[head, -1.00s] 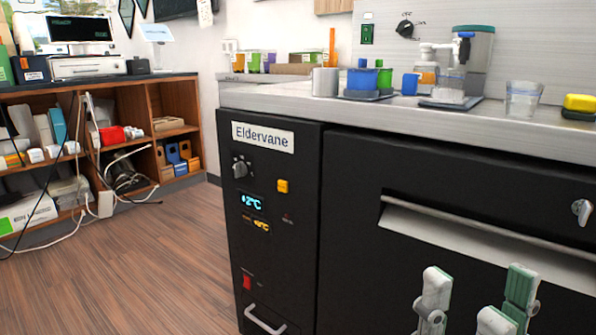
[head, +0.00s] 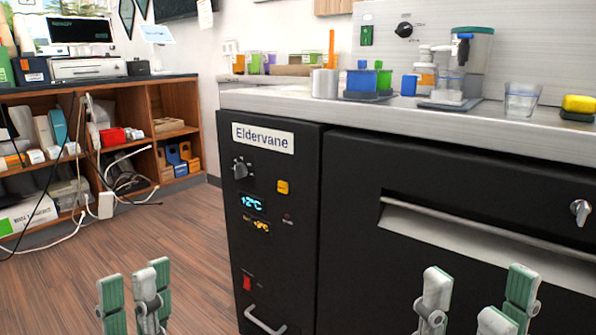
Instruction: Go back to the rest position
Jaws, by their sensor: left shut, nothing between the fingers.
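My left gripper (head: 138,291) shows at the bottom left of the head view, fingers pointing up, with the wooden floor behind it. Its green and grey fingers are close together and hold nothing. My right gripper (head: 478,296) is at the bottom right, in front of the black Eldervane cabinet (head: 352,215). Its two fingers stand well apart with nothing seen between them. The lower parts of both grippers are cut off by the picture's bottom edge.
A steel counter (head: 440,122) on the cabinet carries a clear cup (head: 521,99), a dispenser machine (head: 473,65), blue and green containers and a yellow sponge (head: 578,104). Wooden shelves (head: 150,92) with boxes and cables stand at the left. The floor (head: 150,235) between is open.

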